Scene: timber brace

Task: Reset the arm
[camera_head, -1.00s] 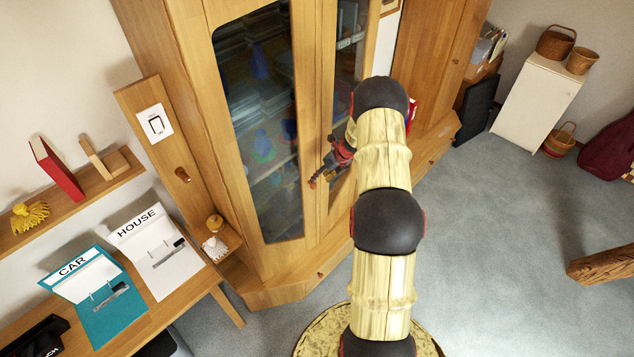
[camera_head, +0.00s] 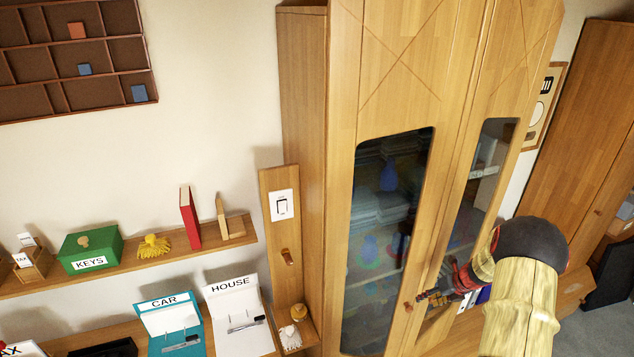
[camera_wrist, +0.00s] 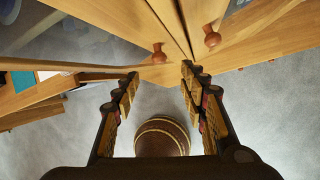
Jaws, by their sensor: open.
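My arm (camera_head: 520,300) shows at the lower right of the head view, with its dark elbow joint in front of the wooden cabinet (camera_head: 395,70). My gripper (camera_head: 428,297) is in front of the cabinet's glass doors, close to a round wooden knob (camera_head: 408,305). In the wrist view my gripper (camera_wrist: 160,85) has its two fingers spread wide with nothing between them. Two wooden knobs (camera_wrist: 159,52) of the cabinet show beyond the fingertips. I cannot tell whether a finger touches the cabinet.
A shelf (camera_head: 130,264) on the left wall holds a green KEYS box (camera_head: 90,250) and a red book (camera_head: 189,217). CAR (camera_head: 170,315) and HOUSE (camera_head: 235,300) holders stand below. A round brown object (camera_wrist: 162,138) lies below the fingers. Grey floor shows around it.

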